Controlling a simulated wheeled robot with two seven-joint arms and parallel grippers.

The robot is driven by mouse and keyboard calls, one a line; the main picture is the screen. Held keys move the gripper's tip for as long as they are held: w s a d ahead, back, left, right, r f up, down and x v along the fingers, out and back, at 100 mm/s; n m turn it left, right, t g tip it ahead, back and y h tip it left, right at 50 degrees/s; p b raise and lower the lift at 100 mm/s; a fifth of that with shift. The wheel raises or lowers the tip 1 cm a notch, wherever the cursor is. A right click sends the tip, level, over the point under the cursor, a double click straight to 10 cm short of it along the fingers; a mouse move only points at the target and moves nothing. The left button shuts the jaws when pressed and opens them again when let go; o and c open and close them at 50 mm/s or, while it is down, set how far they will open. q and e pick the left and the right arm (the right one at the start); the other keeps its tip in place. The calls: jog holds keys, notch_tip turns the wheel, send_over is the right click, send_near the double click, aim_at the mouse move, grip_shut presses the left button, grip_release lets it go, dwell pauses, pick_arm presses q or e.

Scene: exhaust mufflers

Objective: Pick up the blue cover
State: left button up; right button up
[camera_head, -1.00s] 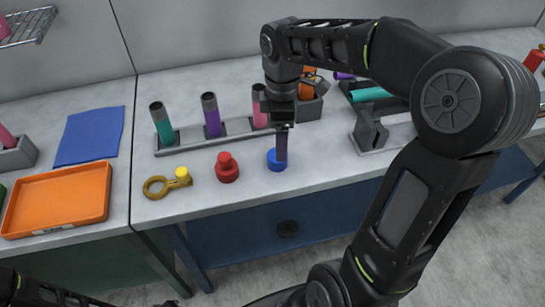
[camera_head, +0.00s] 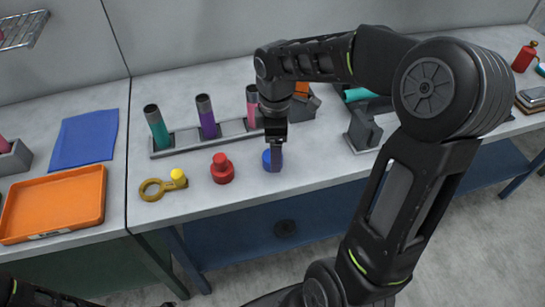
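The blue cover (camera_head: 266,159) stands on the table near its front edge, right of the red cover. My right gripper (camera_head: 274,165) points down over it from above, and its fingers hide much of the cover. I cannot tell whether the fingers are closed on it. My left arm shows only as a dark part at the bottom left corner, and its gripper is not clearly seen.
Behind is a grey rack (camera_head: 185,140) with teal, purple and pink tubes. An orange tray (camera_head: 55,205) and blue sheet (camera_head: 85,138) lie further left.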

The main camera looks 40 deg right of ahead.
notch_tip(320, 180, down, 4)
jog(key=shift+r, duration=0.2)
jog(key=shift+c, duration=0.4)
jog(key=c, duration=1.3)
jog(key=shift+r, duration=0.15)
notch_tip(320, 180, up, 10)
jog(key=shift+f, duration=0.1)
dwell(0.4)
